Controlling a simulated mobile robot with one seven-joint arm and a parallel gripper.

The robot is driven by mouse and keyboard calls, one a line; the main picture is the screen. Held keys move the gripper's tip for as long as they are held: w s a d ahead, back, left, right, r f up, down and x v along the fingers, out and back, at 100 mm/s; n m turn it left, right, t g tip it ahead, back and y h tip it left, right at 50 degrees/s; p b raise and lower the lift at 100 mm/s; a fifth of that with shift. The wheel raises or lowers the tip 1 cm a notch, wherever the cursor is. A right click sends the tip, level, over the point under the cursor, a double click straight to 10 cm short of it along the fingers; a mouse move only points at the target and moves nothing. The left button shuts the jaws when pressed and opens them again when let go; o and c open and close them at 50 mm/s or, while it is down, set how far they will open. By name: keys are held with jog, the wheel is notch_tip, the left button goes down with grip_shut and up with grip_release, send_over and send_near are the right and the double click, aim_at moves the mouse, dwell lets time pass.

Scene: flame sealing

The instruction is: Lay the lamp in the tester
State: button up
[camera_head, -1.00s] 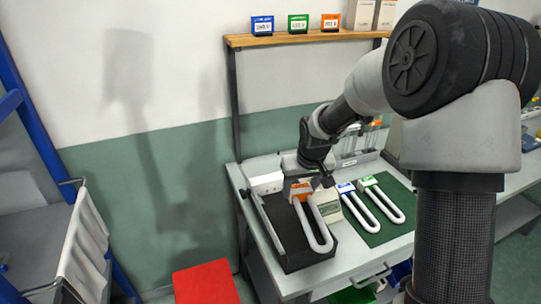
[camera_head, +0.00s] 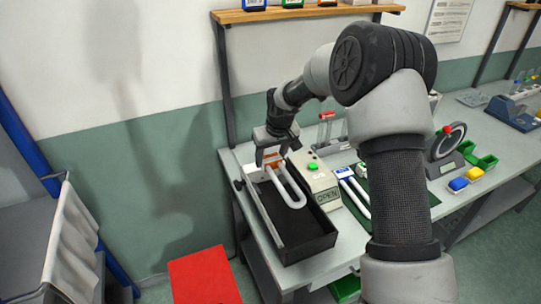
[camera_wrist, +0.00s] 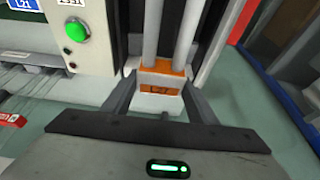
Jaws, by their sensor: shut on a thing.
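The lamp has a white U-shaped tube (camera_head: 297,204) and an orange-marked base, which shows close up in the wrist view (camera_wrist: 157,86). My gripper (camera_head: 270,157) is shut on the base, with a finger on each side. The tube points toward the front of the table. The tester is a long dark open tray (camera_head: 292,240) with a beige control box (camera_head: 322,182) along its right side, bearing a green button (camera_wrist: 76,30). The lamp is over the tray's back part. I cannot tell whether it touches the tester.
A blue-marked lamp (camera_head: 347,174) lies right of the tester, partly behind my arm. A round dial device (camera_head: 447,143) and yellow and blue blocks (camera_head: 458,184) are further right. A red panel (camera_head: 205,278) is below, and a shelf (camera_head: 300,12) above.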

jog(key=shift+f+b, duration=1.85)
jog(key=shift+f, duration=1.85)
jog(key=shift+b+x, duration=0.8)
jog(key=shift+x, duration=0.3)
jog(key=o, duration=1.1)
jog(key=shift+f, duration=0.1)
jog(key=shift+o, duration=0.6)
jog(key=v, duration=1.7)
jog(key=shift+r, duration=0.35)
jog(key=shift+s, duration=0.2)
